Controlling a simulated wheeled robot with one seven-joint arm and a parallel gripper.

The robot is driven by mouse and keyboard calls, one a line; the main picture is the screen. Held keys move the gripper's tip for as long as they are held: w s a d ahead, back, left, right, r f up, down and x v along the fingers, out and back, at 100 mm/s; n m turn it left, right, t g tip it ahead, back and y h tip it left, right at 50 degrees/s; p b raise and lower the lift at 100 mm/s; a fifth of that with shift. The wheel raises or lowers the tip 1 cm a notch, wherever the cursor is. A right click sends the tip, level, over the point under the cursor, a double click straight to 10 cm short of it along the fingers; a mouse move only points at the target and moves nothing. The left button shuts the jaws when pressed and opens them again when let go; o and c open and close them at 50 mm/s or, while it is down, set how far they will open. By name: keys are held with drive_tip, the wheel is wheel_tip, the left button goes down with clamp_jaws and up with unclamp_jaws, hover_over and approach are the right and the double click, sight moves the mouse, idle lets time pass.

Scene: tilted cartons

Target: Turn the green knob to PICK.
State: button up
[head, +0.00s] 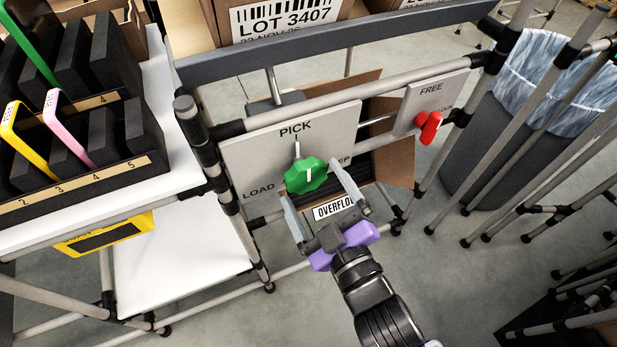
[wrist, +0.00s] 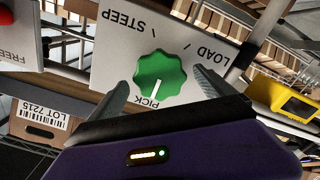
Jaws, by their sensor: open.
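The green knob (head: 306,176) is a lobed dial on a pale panel (head: 245,160) marked LOAD, PICK and a partly hidden STEEP. In the wrist view, which is upside down, the knob (wrist: 160,75) has a white pointer line aimed at the word PICK. My gripper (head: 309,181) is open in front of the panel, with one finger on each side of the knob. In the wrist view both fingers (wrist: 162,78) show gaps to the knob, and I see no contact. How near the fingertips are to the panel is hard to tell.
A red handle (head: 429,128) sits on a smaller panel marked FREE, to the right. A carton with an OVERFLOW label (head: 334,207) is below and behind the knob. Tube rails frame the panel. A rack with black trays (head: 80,150) stands at left.

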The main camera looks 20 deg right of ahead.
drive_tip(key=shift+s, duration=2.4)
drive_tip(key=s+d+r+m+g+p, duration=0.1)
drive_tip(key=s+r+m+p, duration=0.1)
drive_tip(key=s, duration=0.5)
drive_tip(key=s+d+r+m+g+p, duration=0.1)
drive_tip(key=s+d+r+m+p, duration=0.1)
drive_tip(key=s+p, duration=0.3)
drive_tip(key=s+d+r+m+g+p, duration=0.1)
drive_tip(key=s+r+p, duration=0.3)
drive_tip(key=s, duration=0.5)
drive_tip(key=shift+d+r+m, duration=0.25)
drive_tip(key=shift+d+m, duration=0.5)
drive_tip(key=shift+m, duration=0.15)
